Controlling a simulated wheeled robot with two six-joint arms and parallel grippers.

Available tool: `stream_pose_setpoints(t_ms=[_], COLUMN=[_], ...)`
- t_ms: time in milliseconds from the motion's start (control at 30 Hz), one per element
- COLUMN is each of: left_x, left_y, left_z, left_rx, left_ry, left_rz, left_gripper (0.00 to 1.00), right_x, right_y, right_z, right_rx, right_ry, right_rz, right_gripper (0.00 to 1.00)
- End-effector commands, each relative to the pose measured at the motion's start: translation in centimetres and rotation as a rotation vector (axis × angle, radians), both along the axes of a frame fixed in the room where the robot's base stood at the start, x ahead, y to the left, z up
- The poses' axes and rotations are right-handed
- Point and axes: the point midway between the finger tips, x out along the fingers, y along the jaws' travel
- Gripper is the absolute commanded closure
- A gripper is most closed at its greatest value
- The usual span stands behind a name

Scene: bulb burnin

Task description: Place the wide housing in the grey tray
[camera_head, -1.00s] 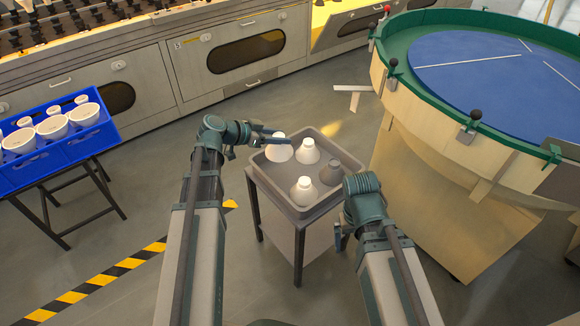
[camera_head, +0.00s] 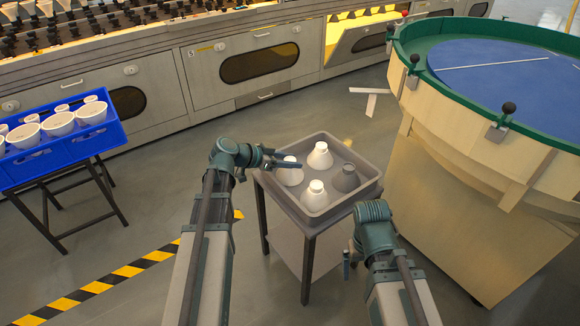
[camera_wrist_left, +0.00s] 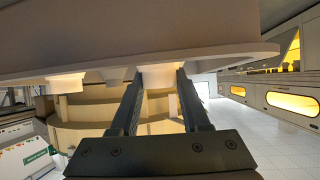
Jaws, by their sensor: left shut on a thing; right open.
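A white housing, which I take as the wide one (camera_head: 291,177), is at the left inside the grey tray (camera_head: 283,206). My left gripper (camera_head: 288,163) is shut on its narrow neck from the left, partly covering it. In the left wrist view the neck (camera_wrist_left: 160,77) shows between the fingers (camera_wrist_left: 158,100). That view appears upside down, with the tray (camera_wrist_left: 130,40) filling the top. I cannot tell whether the housing's base touches the tray floor. My right gripper (camera_head: 347,264) is open and empty, low beside the tray's stand.
A round blue-topped table (camera_head: 470,62) stands close at right. A blue crate (camera_head: 60,150) with several white cups is at left. Ovens (camera_head: 255,65) line the back.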

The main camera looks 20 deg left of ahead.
Motion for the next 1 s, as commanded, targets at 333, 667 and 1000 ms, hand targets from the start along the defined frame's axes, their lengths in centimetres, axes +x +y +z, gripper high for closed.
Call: stream_pose_setpoints(t_ms=[333,667,1000], left_x=[0.0,0.0,-1.0], left_y=[0.0,0.0,0.9], left_z=[-0.3,-0.2,1.1], left_rx=[0.000,0.000,0.000], left_ry=[0.000,0.000,0.000], left_rz=[0.000,0.000,0.003], left_gripper=[1.00,0.24,0.24], right_x=[0.0,0.0,0.0], right_y=[0.0,0.0,0.0], right_z=[-0.3,-0.2,1.1], right_rx=[0.000,0.000,0.000], right_ry=[0.000,0.000,0.000], right_rz=[-0.001,-0.001,0.001], right_gripper=[0.00,0.00,0.00])
